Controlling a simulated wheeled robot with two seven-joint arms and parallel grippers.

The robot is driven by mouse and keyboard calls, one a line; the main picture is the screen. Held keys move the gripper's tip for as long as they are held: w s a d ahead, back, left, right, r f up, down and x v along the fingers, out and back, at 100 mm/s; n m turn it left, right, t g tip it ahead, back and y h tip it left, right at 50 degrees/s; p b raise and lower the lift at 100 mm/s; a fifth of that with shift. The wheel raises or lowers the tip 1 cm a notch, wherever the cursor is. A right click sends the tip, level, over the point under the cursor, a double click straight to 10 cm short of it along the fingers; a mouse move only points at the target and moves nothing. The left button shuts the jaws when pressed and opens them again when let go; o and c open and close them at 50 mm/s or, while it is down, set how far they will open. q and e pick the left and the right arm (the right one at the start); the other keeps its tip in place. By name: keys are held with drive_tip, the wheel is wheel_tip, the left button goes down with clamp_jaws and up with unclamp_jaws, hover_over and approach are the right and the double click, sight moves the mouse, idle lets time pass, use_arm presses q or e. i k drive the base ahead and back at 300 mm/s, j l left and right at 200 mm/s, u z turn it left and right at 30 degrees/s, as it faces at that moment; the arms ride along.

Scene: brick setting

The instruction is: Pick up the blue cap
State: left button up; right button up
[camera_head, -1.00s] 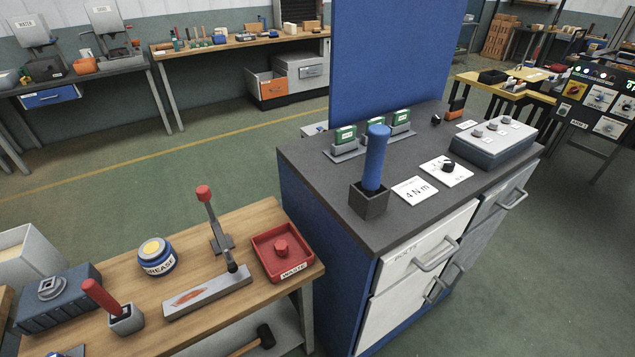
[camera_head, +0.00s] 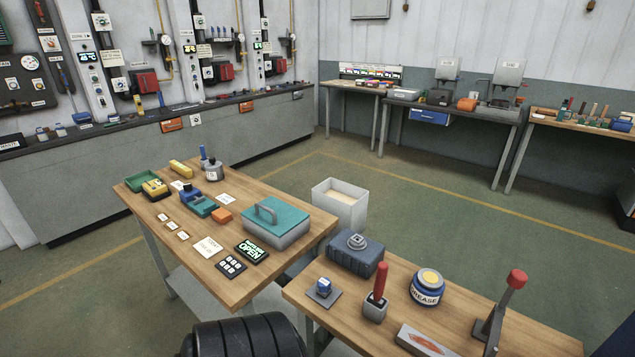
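No thing in view can be told for certain as the blue cap. A small blue piece (camera_head: 323,287) with a pale top sits on a flat grey plate at the left front corner of the near wooden bench (camera_head: 475,308). A round grease pot (camera_head: 427,287) with blue bands and a yellow top disc stands farther right on that bench. On the left wooden table (camera_head: 205,262), a blue piece (camera_head: 190,193) sits beside a teal tray, close to a small grey jar (camera_head: 213,170). Neither of my grippers is in view.
A red-handled tool in a grey holder (camera_head: 376,304), a dark blue block (camera_head: 356,254) and a red-knobbed lever (camera_head: 505,300) crowd the near bench. A teal-lidded box (camera_head: 277,224) stands on the left table. A white bin (camera_head: 340,203) stands behind. Green floor is open beyond.

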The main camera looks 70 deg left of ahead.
sight(324, 284)
drive_tip(key=k+u, duration=0.1)
drive_tip(key=u, duration=1.85)
